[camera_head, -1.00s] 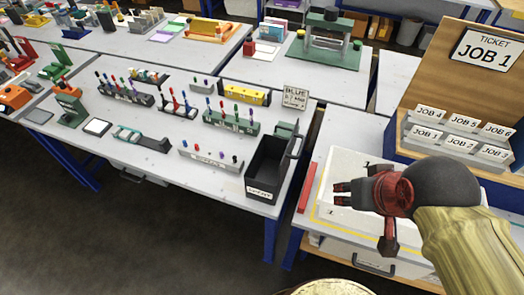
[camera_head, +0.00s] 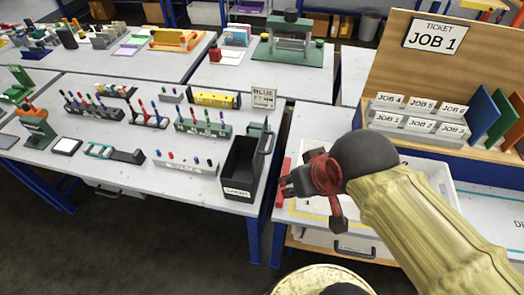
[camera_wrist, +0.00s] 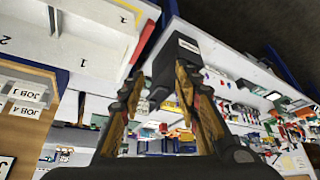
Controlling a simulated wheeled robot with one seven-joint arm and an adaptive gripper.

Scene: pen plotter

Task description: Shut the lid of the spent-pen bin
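The spent-pen bin (camera_head: 237,178) is a black open-topped box with a white label, at the right front corner of the long grey table. Its lid (camera_head: 264,142) stands raised at the right and back side, with a handle-like bar on it; the bin's dark inside shows. My gripper (camera_head: 286,184) is just right of the bin, apart from it in the head view, above the neighbouring table's left edge. In the wrist view the two fingers (camera_wrist: 160,95) are spread with nothing between them, and the dark bin (camera_wrist: 176,62) shows beyond them.
Pen racks (camera_head: 203,124) and a yellow level-like block (camera_head: 214,99) stand left of and behind the bin. A white tray (camera_head: 437,178) and the JOB card rack (camera_head: 417,120) are on the right. A gap separates the tables.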

